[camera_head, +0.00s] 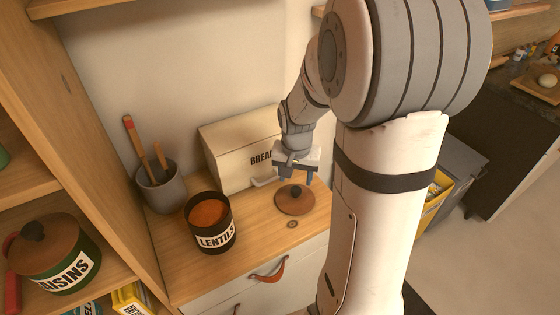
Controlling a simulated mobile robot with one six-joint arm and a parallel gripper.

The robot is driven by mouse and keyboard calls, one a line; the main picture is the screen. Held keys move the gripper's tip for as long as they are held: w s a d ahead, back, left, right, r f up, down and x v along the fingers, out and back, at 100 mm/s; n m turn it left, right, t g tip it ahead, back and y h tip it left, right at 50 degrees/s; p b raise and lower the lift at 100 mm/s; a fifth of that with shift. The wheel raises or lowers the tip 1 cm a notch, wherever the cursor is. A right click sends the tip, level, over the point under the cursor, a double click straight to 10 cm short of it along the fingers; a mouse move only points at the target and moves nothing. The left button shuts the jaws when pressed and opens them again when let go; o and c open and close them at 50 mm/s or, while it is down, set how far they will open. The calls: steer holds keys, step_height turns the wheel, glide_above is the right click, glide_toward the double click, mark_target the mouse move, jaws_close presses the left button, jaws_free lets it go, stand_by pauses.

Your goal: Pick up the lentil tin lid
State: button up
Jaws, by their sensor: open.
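The lentil tin lid (295,202) is a round brown wooden disc with a dark knob, lying flat on the wooden counter. The lentils tin (212,237) is black with a white label and stands open to the left of the lid, orange lentils showing inside. My gripper (295,181) points down just above the lid's knob, its two dark fingers apart and nothing seen between them. Whether the fingers reach down beside the knob is hard to tell at this size.
A cream bread box (237,158) stands behind the lid, close to my gripper. A grey pot (160,188) with wooden utensils is at the back left. Shelves with a raisins tin (62,262) rise at the left. Some counter (263,236) is bare between tin and lid.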

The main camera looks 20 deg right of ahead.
mark_target(296, 189)
steer(key=shift+w+d+f+m, duration=0.3)
steer(key=shift+w+d+f, duration=0.15)
steer(key=shift+w+d, duration=0.05)
steer(key=shift+w+d+f+p, duration=0.15)
steer(key=shift+f+p, duration=0.15)
steer(key=shift+f, duration=0.95)
steer(key=shift+w+a+f+p, duration=0.1)
steer(key=shift+w+f+p, duration=0.15)
steer(key=shift+f, duration=1.05)
steer(key=shift+w+d+f+p, duration=0.1)
steer(key=shift+f+p, duration=0.25)
steer(key=shift+f, duration=0.9)
steer(key=shift+c, duration=0.2)
steer(key=c, duration=1)
steer(key=shift+o, duration=0.2)
